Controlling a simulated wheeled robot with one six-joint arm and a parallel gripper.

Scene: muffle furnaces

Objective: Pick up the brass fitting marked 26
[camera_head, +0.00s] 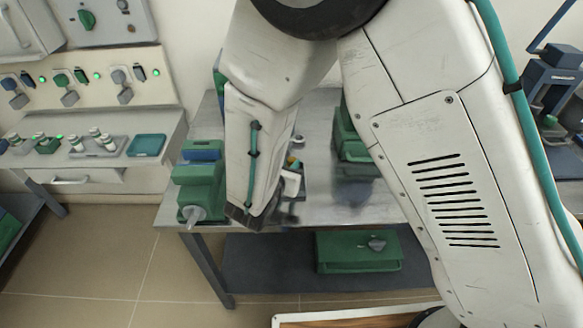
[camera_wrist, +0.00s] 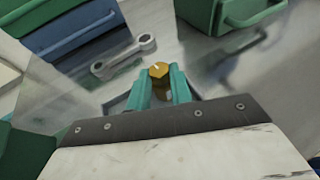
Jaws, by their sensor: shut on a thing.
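A brass hex fitting (camera_wrist: 159,70) stands between the teal fingers of my gripper (camera_wrist: 160,83) in the wrist view. The fingers are shut on it from both sides. A small pale mark shows on its top face, but I cannot read a number. The fitting is over or on the grey metal bench top; I cannot tell whether it touches. In the head view my arm hides most of my gripper and the fitting.
A grey wrench-like link (camera_wrist: 123,57) lies beside the fitting on the bench (camera_head: 318,207). Blue and green drawers (camera_wrist: 70,32) stand at upper left, and a green handled box (camera_wrist: 235,14) at upper right. A green vise-like block (camera_head: 198,190) sits at the bench's left end. Another green box (camera_head: 358,252) rests on the lower shelf.

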